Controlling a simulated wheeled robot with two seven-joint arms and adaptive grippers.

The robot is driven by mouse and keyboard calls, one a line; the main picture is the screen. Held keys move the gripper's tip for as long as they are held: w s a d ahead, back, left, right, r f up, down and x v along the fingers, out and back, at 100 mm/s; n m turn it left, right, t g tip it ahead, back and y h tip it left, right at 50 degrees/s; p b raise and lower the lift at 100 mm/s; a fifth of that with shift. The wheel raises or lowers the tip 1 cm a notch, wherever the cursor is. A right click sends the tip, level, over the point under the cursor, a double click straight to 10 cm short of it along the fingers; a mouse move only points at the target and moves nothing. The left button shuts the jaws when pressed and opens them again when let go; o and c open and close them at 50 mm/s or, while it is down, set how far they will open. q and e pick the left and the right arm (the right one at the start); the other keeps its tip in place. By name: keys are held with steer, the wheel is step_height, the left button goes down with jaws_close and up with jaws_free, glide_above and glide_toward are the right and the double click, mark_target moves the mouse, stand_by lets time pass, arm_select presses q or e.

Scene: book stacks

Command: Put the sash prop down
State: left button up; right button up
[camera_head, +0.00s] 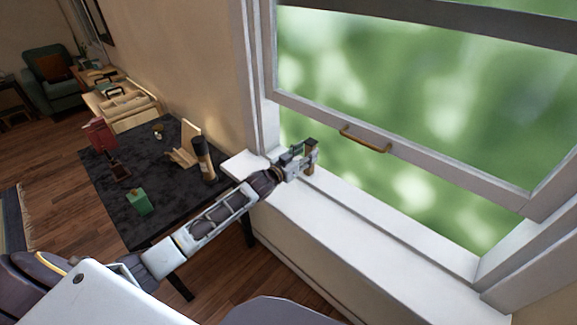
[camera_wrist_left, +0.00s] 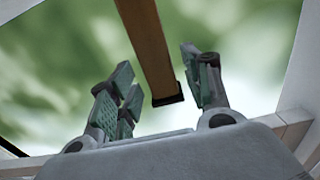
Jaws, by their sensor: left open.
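The sash prop (camera_wrist_left: 150,45) is a brown wooden bar with a dark end cap. In the left wrist view it passes between the spread fingers of my left gripper (camera_wrist_left: 157,68), with gaps on both sides. In the head view the prop's brown wood (camera_head: 311,146) shows at the gripper's tip, over the window sill (camera_head: 335,222) near its left end. My left gripper (camera_head: 303,156) is open around the prop. I cannot tell whether the prop's dark end touches the sill. The raised window sash (camera_head: 440,165) is above and right. My right gripper is not in view.
A brass handle (camera_head: 365,140) sits on the sash's lower rail. Most of the sill to the right is clear.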

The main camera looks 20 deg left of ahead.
arm_select(q)
steer(key=shift+v, duration=2.05)
steer(key=v, duration=0.5)
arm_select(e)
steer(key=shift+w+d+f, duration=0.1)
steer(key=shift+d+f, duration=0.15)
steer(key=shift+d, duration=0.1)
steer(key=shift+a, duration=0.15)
